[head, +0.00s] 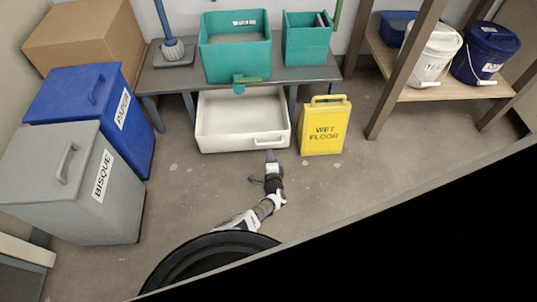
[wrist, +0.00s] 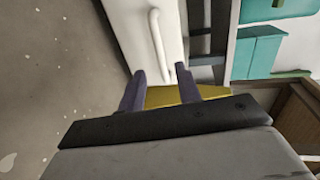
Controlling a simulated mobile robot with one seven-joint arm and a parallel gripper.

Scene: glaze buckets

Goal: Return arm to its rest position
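My gripper (head: 271,157) is stretched out low over the floor in the head view, in front of a white tub and left of a yellow sign. In the wrist view its two dark fingers (wrist: 160,84) stand apart with a gap between them. Nothing is held between them. The white tub (head: 215,120) also shows beyond the fingers in the wrist view (wrist: 125,30). The yellow "WET FLOOR" sign (head: 322,128) stands upright and shows partly behind the fingers in the wrist view (wrist: 155,97).
A grey BISQUE bin (head: 50,200) and a blue bin (head: 130,135) stand at left. A grey bench (head: 165,78) holds teal containers (head: 236,62). A wooden shelf (head: 420,94) with white (head: 430,55) and blue (head: 485,55) buckets is at right. The middle floor is clear.

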